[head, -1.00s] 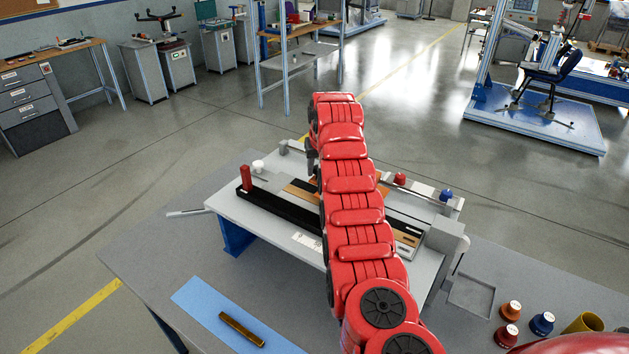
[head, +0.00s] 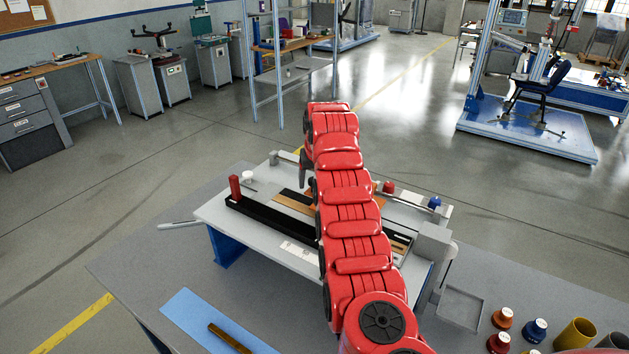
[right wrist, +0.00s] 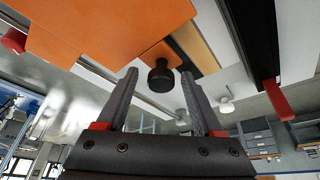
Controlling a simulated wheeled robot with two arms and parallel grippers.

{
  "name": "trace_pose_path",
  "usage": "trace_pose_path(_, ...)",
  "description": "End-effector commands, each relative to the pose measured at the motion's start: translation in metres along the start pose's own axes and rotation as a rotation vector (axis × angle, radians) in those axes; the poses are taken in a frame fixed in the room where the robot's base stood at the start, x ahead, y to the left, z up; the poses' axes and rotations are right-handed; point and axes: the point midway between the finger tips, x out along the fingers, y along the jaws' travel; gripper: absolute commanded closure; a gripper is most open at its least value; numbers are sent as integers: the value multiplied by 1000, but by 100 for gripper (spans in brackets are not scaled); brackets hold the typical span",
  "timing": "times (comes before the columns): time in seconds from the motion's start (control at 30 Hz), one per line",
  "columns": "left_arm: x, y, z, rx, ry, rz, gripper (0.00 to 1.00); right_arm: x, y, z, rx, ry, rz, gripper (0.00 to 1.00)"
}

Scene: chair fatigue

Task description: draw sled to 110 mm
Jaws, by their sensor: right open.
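The sled is an orange block (right wrist: 105,30) with a black knob (right wrist: 161,77) on it, large in the right wrist view. In the head view my red right arm hides most of it. My right gripper (right wrist: 160,100) is open, with one finger on each side of the knob in the picture and a gap to each. I cannot tell how far between the fingers the knob sits. The gripper also shows in the head view as a dark finger (head: 303,168) left of the arm. The grey fixture (head: 225,215) carries a black rail (head: 265,218) and a wooden strip (head: 293,201). My left gripper is not in view.
A red post (head: 235,188) and a white knob (head: 248,176) stand at the fixture's left. A red knob (head: 389,187) and a blue knob (head: 434,203) are at its right. A blue mat (head: 190,306) holds a brass bar (head: 229,338). Several coloured pots, including a blue one (head: 535,330), stand front right.

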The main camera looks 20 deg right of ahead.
Motion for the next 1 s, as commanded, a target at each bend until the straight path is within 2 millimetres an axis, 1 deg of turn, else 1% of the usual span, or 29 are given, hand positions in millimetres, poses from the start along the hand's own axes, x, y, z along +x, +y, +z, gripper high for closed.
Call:
trace_pose_path(0.07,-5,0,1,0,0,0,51,-5,0,0,0,4,0,31)
trace_pose_path(0.17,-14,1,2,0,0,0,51,-19,0,0,0,5,1,31)
trace_pose_path(0.37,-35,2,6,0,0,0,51,-72,1,0,1,10,-1,31)
trace_pose_path(0.4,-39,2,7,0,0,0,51,-84,1,1,1,9,-1,31)
trace_pose_path(0.53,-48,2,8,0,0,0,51,-112,1,0,2,9,-2,31)
trace_pose_path(0.57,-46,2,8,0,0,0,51,-120,0,0,0,7,-2,31)
trace_pose_path(0.6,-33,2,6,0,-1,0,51,-137,-3,-3,-4,5,-3,31)
trace_pose_path(0.67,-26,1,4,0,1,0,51,-152,-2,-2,-1,3,-5,31)
trace_pose_path(0.7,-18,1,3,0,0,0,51,-159,-2,-3,-1,3,-5,31)
trace_pose_path(0.83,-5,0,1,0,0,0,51,-169,-1,-3,0,3,-3,31)
trace_pose_path(1.0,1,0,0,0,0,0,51,-174,1,0,0,2,-1,31)
